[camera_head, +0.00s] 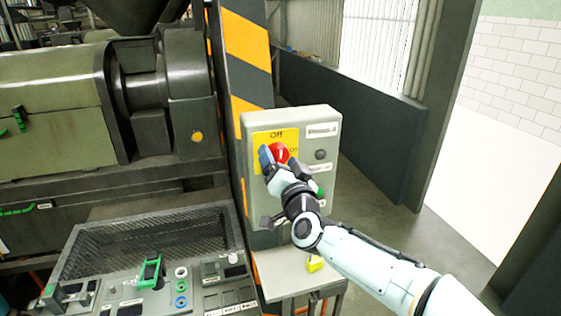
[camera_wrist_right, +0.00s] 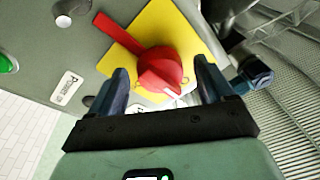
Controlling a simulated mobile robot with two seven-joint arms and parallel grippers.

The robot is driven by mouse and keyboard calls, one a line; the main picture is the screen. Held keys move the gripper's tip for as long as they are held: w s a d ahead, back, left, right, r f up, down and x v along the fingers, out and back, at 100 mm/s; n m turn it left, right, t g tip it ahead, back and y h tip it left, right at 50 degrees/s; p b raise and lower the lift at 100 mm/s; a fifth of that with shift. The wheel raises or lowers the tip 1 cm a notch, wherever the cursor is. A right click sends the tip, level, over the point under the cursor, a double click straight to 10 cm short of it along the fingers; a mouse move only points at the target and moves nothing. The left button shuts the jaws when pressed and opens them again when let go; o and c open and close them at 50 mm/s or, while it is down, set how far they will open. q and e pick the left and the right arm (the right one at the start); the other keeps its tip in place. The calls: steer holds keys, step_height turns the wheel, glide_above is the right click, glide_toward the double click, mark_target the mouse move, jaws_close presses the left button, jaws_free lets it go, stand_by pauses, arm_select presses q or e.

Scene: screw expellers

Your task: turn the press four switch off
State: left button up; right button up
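The switch is a red rotary knob (camera_head: 279,152) on a yellow plate (camera_head: 262,138) marked "Off", on the front of a grey control box (camera_head: 325,117). The right wrist view shows the red knob (camera_wrist_right: 160,68) with a red bar reaching toward the upper left over the yellow plate (camera_wrist_right: 190,32). My right gripper (camera_head: 270,160) is in front of the switch. In the wrist view its two dark blue fingers (camera_wrist_right: 162,85) are apart, one on each side of the knob, with gaps visible. Contact cannot be told. My left gripper is not in view.
A green button (camera_head: 319,193) and a dark button (camera_head: 320,155) are on the same box. A white label (camera_head: 322,130) is at its top right. A lower console (camera_head: 215,295) with a green handle (camera_head: 151,272) stands at the front. A striped post (camera_head: 246,50) stands behind the box.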

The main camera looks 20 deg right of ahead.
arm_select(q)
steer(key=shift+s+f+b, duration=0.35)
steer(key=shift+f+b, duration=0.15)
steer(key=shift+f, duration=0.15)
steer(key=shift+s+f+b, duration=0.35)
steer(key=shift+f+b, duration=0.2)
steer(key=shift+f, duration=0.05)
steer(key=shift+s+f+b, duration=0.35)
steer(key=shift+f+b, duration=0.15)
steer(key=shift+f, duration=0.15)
arm_select(e)
steer(key=s+f, duration=0.2)
steer(key=s, duration=1.1)
steer(key=shift+s+d, duration=0.15)
steer(key=shift+d, duration=0.1)
